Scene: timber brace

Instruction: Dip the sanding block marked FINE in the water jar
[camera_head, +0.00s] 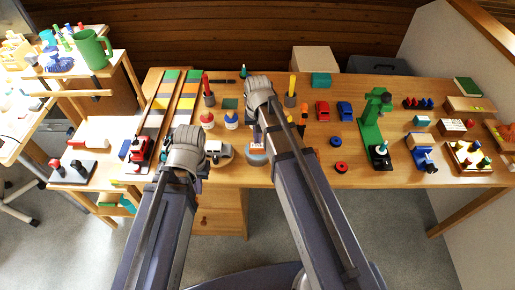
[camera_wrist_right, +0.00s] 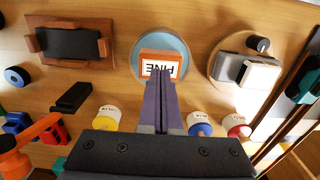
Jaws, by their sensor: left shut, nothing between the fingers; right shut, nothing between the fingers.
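The stand also shows in the head view (camera_head: 257,159), below my right gripper. My right gripper (camera_wrist_right: 162,74) is shut and empty, its tips over the near side of the block; I cannot tell whether they touch. My left gripper (camera_head: 184,160) is shut and empty at the bench's front left, its fingertips mostly hidden.
Small labelled jars with yellow (camera_wrist_right: 106,117), blue (camera_wrist_right: 200,123) and red (camera_wrist_right: 236,125) tops stand near the block. A dark block lies in a brown frame (camera_wrist_right: 37,45). A grey and white object rests on a round wooden base (camera_wrist_right: 222,80). A green press (camera_head: 372,130) stands right.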

